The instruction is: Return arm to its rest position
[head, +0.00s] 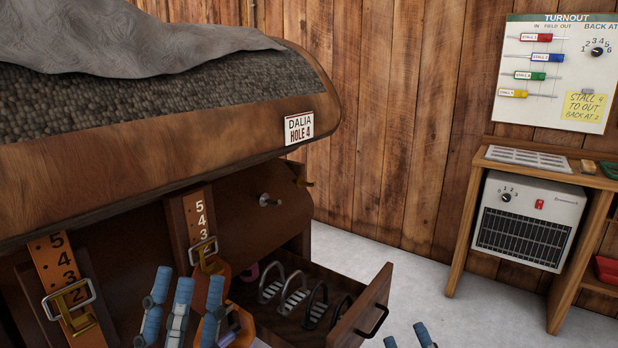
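My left gripper (184,290) is low in the head view, in front of the wooden saddle stand. Its blue fingers are spread apart, with nothing visible held between them. They stand near the two numbered leather straps and left of the open drawer. My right gripper (405,333) shows only its blue fingertips at the bottom edge, right of the drawer front. They are apart, and nothing shows between them. The rest of both arms is out of view or hidden.
The open drawer (363,312) holds several metal stirrups (292,297). Numbered straps (66,275) (197,216) with buckles hang on the stand (150,175). A heater (526,221) sits in a wooden shelf unit at right, under a turnout board (553,75). Floor between is clear.

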